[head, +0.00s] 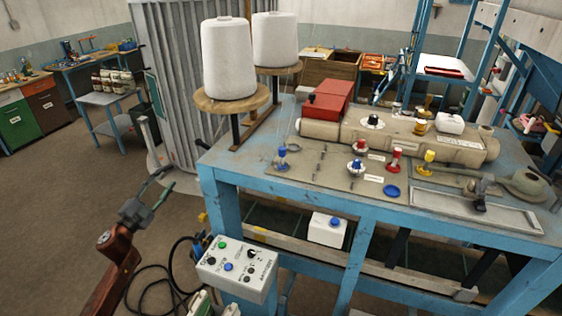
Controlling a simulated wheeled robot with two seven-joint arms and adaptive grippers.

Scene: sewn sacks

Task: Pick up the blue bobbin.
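Small blue spool-like pieces stand on the blue work table (330,205): one (282,158) at the left of the panel and one (356,168) near its middle. A flat blue disc (391,190) lies in front of them. I cannot tell for sure which is the blue bobbin. A red piece (396,161) and a yellow piece (429,161) stand to the right. My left gripper (166,180) is open and empty, over the floor left of the table and well apart from the pieces. My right gripper is not in view.
Two large white thread cones (228,60) stand on round wooden stands at the table's left. A grey control box (237,266) with buttons sits in front. A long beige machine body (430,140) and red box (325,98) fill the back. A metal tray (480,210) lies right.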

